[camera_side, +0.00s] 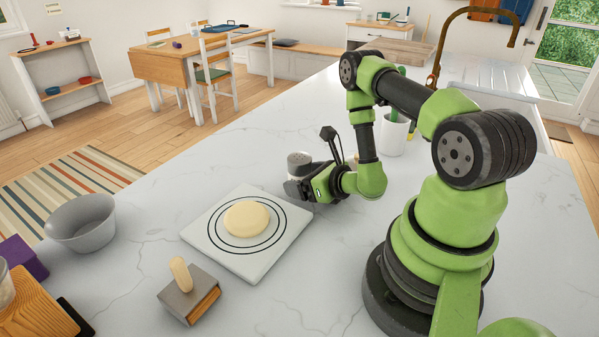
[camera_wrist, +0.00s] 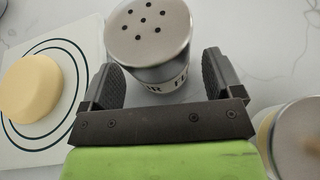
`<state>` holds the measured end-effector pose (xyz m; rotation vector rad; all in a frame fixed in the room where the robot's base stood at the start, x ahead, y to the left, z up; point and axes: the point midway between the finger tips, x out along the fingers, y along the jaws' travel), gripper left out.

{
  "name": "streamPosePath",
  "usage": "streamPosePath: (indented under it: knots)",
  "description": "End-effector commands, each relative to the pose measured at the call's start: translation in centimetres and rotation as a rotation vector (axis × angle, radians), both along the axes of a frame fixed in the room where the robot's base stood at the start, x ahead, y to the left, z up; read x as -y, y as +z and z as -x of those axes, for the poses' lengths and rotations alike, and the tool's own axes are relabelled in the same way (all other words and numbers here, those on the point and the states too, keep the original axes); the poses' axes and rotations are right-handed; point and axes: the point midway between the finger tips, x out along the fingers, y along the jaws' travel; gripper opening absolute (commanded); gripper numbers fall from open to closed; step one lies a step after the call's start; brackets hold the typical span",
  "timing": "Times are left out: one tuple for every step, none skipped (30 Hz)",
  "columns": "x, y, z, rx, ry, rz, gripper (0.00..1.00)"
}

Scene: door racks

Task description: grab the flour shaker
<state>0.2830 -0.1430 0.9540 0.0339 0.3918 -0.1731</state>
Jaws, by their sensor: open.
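The flour shaker (camera_wrist: 152,40) is a metal and white canister with a perforated silver top and dark lettering on its side. In the wrist view it stands at and partly between the two fingers of my gripper (camera_wrist: 162,85), which are open on either side of it. I cannot tell whether either finger touches it. In the side view the shaker (camera_side: 299,164) stands on the counter just behind the white board. My gripper (camera_side: 300,188) is low beside it and hides its lower part.
A white board (camera_side: 222,241) with dark rings carries a round of dough (camera_side: 246,219). A wooden-handled block (camera_side: 188,296) and a grey bowl (camera_side: 82,224) lie toward the front left. Another round container (camera_wrist: 292,140) is close at right in the wrist view. A white plant pot (camera_side: 393,135) stands behind my arm.

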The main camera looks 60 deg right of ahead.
Motion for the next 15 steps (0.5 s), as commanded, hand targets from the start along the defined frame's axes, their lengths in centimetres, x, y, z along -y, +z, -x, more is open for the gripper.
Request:
streamPosePath:
  knots:
    - [0.10,-0.20,-0.61,0.002,0.003,0.003,0.86]
    - [0.19,-0.31,-0.89,0.002,0.001,0.003,0.86]
    - [0.23,-0.43,-1.14,0.001,0.001,0.003,0.86]
    - [0.29,-0.49,-1.29,0.002,-0.001,0.002,0.86]
    - [0.32,-0.54,-1.39,0.001,-0.002,0.001,0.86]
    - [0.32,-0.57,-1.44,0.000,-0.001,0.000,0.86]
    - [0.31,-0.58,-1.46,0.000,-0.001,-0.001,0.86]
    - [0.32,-0.58,-1.45,-0.001,-0.001,-0.001,0.86]
    - [0.32,-0.59,-1.43,-0.001,-0.002,0.000,0.86]
    - [0.32,-0.58,-1.42,-0.001,-0.002,0.000,0.86]
    - [0.32,-0.58,-1.42,-0.001,-0.002,0.000,0.86]
    - [0.32,-0.58,-1.41,-0.001,-0.002,0.000,0.81]
    - [0.32,-0.57,-1.42,-0.001,-0.002,0.000,0.74]
    - [0.32,-0.58,-1.41,-0.001,-0.002,0.000,0.67]
    - [0.33,-0.57,-1.41,-0.001,-0.002,0.000,0.58]
